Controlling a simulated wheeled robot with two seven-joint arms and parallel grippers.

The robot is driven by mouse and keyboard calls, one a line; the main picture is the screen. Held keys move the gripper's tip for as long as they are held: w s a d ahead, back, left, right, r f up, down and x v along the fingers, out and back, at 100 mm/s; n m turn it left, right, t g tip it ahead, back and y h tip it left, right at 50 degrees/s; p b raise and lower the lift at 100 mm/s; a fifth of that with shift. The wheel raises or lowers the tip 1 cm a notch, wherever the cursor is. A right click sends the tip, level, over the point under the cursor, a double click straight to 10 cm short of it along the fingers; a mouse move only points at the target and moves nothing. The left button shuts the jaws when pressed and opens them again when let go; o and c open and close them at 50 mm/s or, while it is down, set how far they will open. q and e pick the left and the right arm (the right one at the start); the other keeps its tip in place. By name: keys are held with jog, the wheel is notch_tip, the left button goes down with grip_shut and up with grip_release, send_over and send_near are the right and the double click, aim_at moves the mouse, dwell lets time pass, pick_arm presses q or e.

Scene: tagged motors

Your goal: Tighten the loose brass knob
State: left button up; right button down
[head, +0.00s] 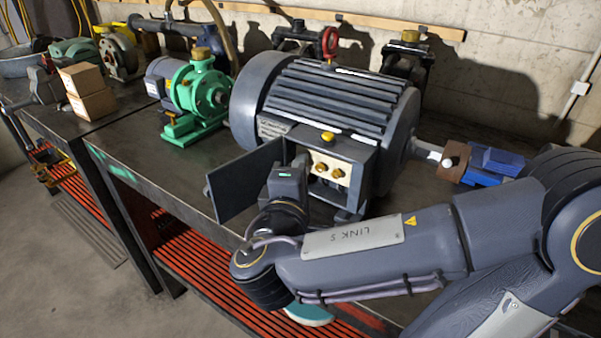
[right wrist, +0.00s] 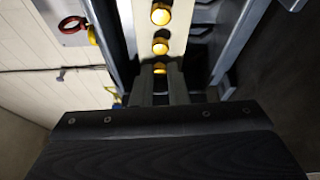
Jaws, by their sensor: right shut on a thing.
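A large dark grey motor (head: 338,98) lies on the bench with its terminal box (head: 368,165) open. Inside is a cream board (head: 330,180) with brass knobs in a row; two show in the head view, (head: 321,167) and (head: 338,172). The right wrist view shows three: a far knob (right wrist: 160,14), a middle knob (right wrist: 160,46) and a near knob (right wrist: 160,68). My right gripper (head: 300,163) reaches into the box, shut on the near brass knob, which it mostly hides. I cannot tell which knob sits loose. My left gripper is out of view.
The box's open door (head: 245,182) stands just left of my right gripper. A green pump (head: 197,95) and cardboard boxes (head: 88,92) stand farther left on the bench (head: 160,165). A blue vise-like part (head: 490,165) is by the motor's shaft at right.

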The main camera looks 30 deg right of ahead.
jog(key=c, duration=1.4)
grip_release()
jog(key=v, duration=0.8)
jog(key=shift+c, duration=0.3)
